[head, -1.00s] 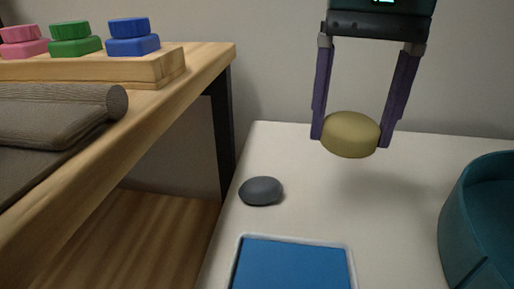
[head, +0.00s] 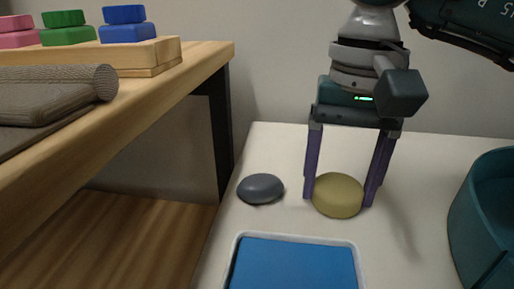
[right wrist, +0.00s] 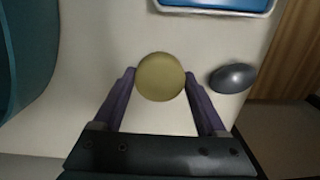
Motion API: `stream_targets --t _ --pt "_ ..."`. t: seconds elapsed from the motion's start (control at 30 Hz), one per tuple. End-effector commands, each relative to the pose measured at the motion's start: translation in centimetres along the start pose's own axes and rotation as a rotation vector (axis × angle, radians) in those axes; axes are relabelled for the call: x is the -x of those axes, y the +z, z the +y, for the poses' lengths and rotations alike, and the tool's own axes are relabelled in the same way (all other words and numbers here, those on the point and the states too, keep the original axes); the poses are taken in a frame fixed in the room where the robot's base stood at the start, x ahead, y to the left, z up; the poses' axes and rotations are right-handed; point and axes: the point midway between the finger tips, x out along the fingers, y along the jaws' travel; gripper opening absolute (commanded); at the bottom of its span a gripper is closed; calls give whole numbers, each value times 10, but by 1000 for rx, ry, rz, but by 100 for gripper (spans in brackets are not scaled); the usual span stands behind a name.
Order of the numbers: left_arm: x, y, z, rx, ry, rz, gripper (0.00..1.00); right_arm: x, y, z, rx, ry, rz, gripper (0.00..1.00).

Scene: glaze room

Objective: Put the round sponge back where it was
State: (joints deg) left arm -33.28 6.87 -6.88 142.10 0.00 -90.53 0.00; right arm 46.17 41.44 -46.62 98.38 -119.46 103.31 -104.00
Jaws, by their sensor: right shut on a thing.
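The round sponge (head: 338,196) is a yellow-olive disc on or just above the white table, right of a dark grey stone-like thing. My right gripper (head: 338,200) comes down from above, its purple fingers shut on the sponge's two sides. In the right wrist view the sponge (right wrist: 160,77) sits between the fingertips (right wrist: 160,82). Whether its underside touches the table is hard to tell. My left gripper is not in view.
The grey stone-like thing (head: 261,188) lies left of the sponge. A blue-filled white tray (head: 352,245) is in front. A teal round container (head: 480,225) stands at right. A wooden table (head: 205,70) at left bears coloured knobs (head: 123,24) and a grey roll (head: 60,82).

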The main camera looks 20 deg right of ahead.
Motion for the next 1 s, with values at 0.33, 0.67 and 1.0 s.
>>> stream_targets --t 0.33,0.67,1.0 --pt "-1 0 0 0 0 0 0 -1 0 0 0 0 0 100" --pt "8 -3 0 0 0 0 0 19 -1 -1 0 -3 4 100" --pt "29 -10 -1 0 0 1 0 95 -1 -1 0 -2 4 100"
